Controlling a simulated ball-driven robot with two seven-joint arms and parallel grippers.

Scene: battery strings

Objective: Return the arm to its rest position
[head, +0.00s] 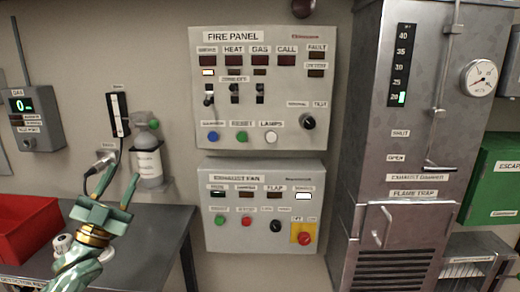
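My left arm comes in from the lower left, and its green gripper (120,176) points up with its two fingers apart. Nothing shows between the fingers. The gripper is in front of the grey side table and the wall, left of the exhaust fan panel (265,205). It appears close to the grey gas bottle (149,165) in the picture, but I cannot tell the depth between them. My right gripper is not in view.
The fire panel (262,90) hangs above the fan panel. A metal cabinet (405,130) with a gauge stands right, beside a green box (495,180). A red bin (28,225) sits on the grey table (160,235). A gas display (33,118) hangs left.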

